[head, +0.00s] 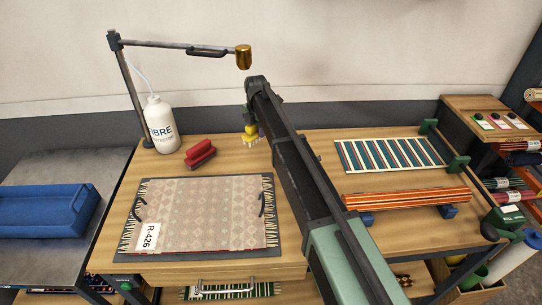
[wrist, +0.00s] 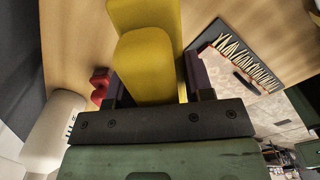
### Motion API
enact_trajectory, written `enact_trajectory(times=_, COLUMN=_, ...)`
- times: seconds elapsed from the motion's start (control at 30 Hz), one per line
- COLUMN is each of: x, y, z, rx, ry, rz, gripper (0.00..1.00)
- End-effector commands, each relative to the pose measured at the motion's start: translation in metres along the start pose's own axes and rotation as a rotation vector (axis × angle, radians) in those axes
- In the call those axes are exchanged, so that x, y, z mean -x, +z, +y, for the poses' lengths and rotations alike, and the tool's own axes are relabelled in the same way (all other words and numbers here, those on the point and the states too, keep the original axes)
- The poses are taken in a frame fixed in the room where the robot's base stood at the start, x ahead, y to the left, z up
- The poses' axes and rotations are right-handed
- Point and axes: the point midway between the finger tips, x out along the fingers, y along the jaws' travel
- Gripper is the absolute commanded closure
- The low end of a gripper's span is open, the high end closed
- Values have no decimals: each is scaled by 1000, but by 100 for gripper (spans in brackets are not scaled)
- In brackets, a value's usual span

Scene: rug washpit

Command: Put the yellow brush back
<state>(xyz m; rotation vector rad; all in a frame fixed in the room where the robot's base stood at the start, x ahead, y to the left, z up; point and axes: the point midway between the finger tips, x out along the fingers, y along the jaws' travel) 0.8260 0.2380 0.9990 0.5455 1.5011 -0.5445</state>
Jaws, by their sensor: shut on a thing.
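The yellow brush (head: 250,131) is at the back middle of the wooden table, just left of my arm, with pale bristles pointing down. My gripper (wrist: 152,85) is shut on it, one dark finger on each side of its yellow body (wrist: 148,62). In the head view my arm hides part of the gripper. I cannot tell whether the bristles touch the table or hang just above it.
A red block-like object (head: 200,153) and a white bottle (head: 160,125) stand left of the brush. A patterned rug (head: 205,212) lies on a dark mat in front. A brass-headed lamp-like arm (head: 243,57) overhangs. A striped rug (head: 390,154) and rolled stack (head: 408,199) lie right.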

Motion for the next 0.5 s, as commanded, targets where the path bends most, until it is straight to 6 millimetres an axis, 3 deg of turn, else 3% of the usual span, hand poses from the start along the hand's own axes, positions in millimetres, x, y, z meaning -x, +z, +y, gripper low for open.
enact_trajectory(times=0.23, x=-61, y=0, z=0, rx=0, ry=0, rz=0, gripper=72)
enact_trajectory(times=0.43, x=-66, y=0, z=0, rx=0, ry=0, rz=0, gripper=72)
enact_trajectory(times=0.5, x=-79, y=0, z=0, rx=0, ry=0, rz=0, gripper=72)
